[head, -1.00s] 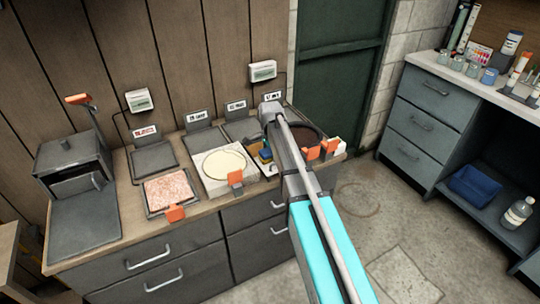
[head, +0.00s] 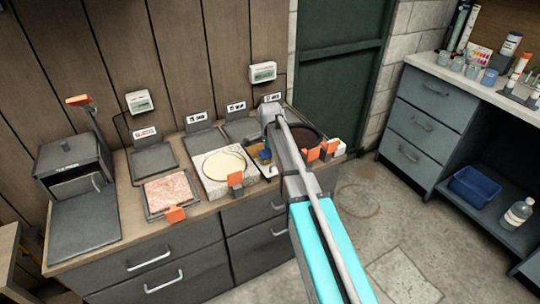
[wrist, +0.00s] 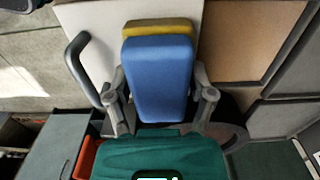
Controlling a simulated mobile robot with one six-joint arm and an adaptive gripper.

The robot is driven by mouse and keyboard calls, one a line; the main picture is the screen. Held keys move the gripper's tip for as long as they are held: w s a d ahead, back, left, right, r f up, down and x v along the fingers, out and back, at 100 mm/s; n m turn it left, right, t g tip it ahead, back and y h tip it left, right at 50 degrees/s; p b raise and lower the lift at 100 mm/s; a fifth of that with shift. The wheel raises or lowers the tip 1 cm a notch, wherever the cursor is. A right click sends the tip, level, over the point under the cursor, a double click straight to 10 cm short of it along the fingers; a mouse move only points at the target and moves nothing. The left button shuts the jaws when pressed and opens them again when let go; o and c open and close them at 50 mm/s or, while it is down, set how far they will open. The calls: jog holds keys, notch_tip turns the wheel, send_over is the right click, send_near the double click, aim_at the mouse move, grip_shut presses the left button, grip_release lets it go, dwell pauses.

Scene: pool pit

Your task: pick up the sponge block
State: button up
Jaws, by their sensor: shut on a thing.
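The sponge block (wrist: 160,78) is blue with a yellow layer at its far end. It fills the middle of the wrist view between the two fingers of my gripper (wrist: 164,100). My gripper is shut on it, one finger against each side. In the head view the block (head: 265,156) is a small blue patch beside my arm, over the right part of the counter. My arm hides most of the gripper there. I cannot tell whether the block touches the counter.
The counter holds a pale speckled slab (head: 222,168), a pink tray (head: 168,189) and a dark box (head: 72,163) at left. A dark round pan (head: 306,136) lies partly behind my arm. Orange clips stand along the front edge. Floor is clear between the counter and the grey drawers (head: 421,115).

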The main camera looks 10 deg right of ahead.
jog(key=shift+r+p, duration=1.4)
jog(key=shift+r, duration=0.1)
jog(key=s+r+p, duration=0.9)
jog(key=s+p, duration=0.1)
jog(key=s, duration=0.4)
jog(key=shift+d+r, duration=0.2)
jog(key=shift+r, duration=0.2)
jog(key=o, duration=0.4)
jog(key=shift+c, duration=1.4)
